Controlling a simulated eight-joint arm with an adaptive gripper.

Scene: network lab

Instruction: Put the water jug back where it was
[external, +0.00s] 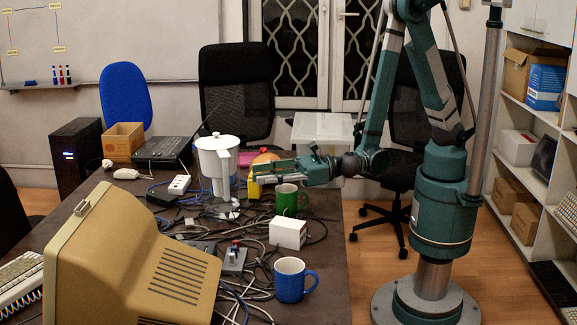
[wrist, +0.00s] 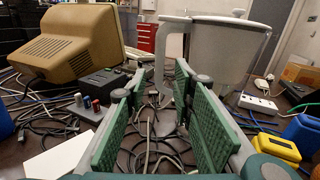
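The white water jug (external: 214,160) stands upright among cables on the dark table, with its handle toward my gripper. In the wrist view the jug (wrist: 222,52) fills the upper right, and its handle (wrist: 160,58) hangs straight ahead, just beyond the gap between the fingertips. My gripper (external: 262,171) is level, just right of the jug. In the wrist view my gripper's (wrist: 161,88) green-padded fingers are apart with nothing held between them. The jug's lower part is unclear against the clutter.
A green mug (external: 290,198), white box (external: 287,232) and blue mug (external: 292,280) stand near the table's right side. A yellow device (external: 254,189) sits below my gripper. A beige monitor (external: 140,265) fills the front. A power strip (external: 180,184) lies left of the jug.

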